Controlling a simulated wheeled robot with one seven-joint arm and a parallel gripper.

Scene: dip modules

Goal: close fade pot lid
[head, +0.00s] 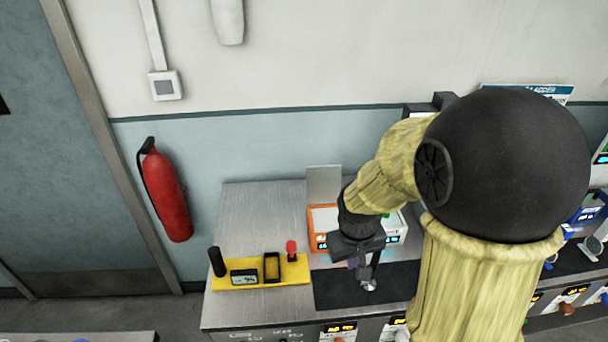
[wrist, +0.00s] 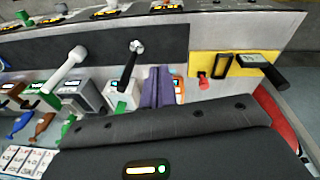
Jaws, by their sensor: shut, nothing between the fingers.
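An orange-framed box (head: 317,241) with a pale top and a small display stands at the back of the bench. A flat grey lid (head: 324,184) stands upright behind it, so it looks open. No label is readable to confirm that this is the fade pot. My gripper (head: 362,272) is in front of this box and right of it, pointing down, shut and empty. In the wrist view its purple fingers (wrist: 157,87) are together, with a bit of the orange box (wrist: 178,85) beside them. My arm hides part of the box's right side.
A white box (head: 396,232) with a display stands right of the orange one, partly behind my arm. A yellow holder (head: 230,283) with black items and a red knob (head: 291,248) is on the left. A dark mat (head: 335,290) lies in front. A silver knob (head: 369,286) is below my gripper.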

